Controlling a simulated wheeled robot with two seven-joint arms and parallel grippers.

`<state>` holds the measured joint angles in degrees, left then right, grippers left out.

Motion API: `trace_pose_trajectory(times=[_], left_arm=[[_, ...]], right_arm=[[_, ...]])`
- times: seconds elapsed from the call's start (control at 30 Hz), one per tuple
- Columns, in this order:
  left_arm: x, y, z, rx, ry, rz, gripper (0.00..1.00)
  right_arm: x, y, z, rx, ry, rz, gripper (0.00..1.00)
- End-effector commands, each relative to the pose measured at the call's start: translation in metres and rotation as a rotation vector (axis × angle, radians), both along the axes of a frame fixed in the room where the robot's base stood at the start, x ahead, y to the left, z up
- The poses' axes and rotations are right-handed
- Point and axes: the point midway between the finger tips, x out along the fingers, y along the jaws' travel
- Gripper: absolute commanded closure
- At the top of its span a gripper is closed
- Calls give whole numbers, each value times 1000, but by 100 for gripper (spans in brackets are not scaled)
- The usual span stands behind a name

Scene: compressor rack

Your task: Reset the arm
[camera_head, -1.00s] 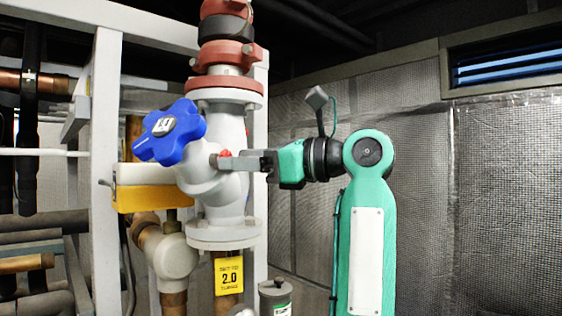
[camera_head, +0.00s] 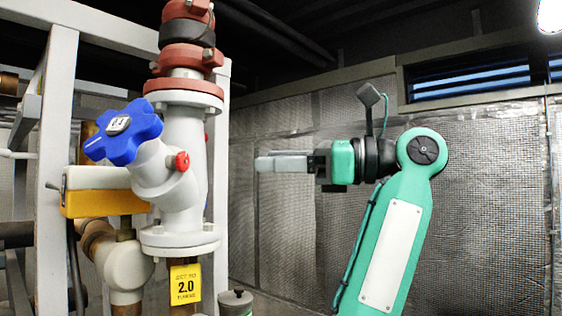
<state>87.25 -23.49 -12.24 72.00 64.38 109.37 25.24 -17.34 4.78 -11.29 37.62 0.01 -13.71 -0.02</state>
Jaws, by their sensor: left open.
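My left arm, green with a white panel, stands at the right in the head view. Its left gripper (camera_head: 264,163) points left, its grey fingers seen edge-on. It is open, with nothing seen between the fingers. A clear gap lies between the fingertips and the white valve body (camera_head: 180,175) to the left. A small red plug (camera_head: 181,161) sits on the side of that valve body. A blue star-shaped handwheel (camera_head: 123,132) is on its upper left. My right gripper is out of view.
Red pipe couplings (camera_head: 187,57) rise above the valve. A yellow-and-white box (camera_head: 100,191) and a yellow "2.0" tag (camera_head: 185,284) are near it. A white frame post (camera_head: 54,150) stands at left. A mesh-covered wall (camera_head: 480,200) is behind my arm.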

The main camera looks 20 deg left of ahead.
Motion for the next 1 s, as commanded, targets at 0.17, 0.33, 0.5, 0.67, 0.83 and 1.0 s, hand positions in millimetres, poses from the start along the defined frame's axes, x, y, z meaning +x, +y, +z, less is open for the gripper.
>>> trace_pose_trajectory(times=[0.17,0.33,0.5,0.67,0.83,1.0], left_arm=[[0,0,0,0,0,0,48],[12,3,-9,37,45,17,48],[66,9,-47,218,248,84,48],[134,7,-111,467,528,138,48],[202,-1,-204,743,841,154,48],[255,-13,-322,1017,1150,131,48]], right_arm=[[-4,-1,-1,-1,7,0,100],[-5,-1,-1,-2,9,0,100],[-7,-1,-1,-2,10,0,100],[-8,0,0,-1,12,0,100],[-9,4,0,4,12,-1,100],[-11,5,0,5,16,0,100]])
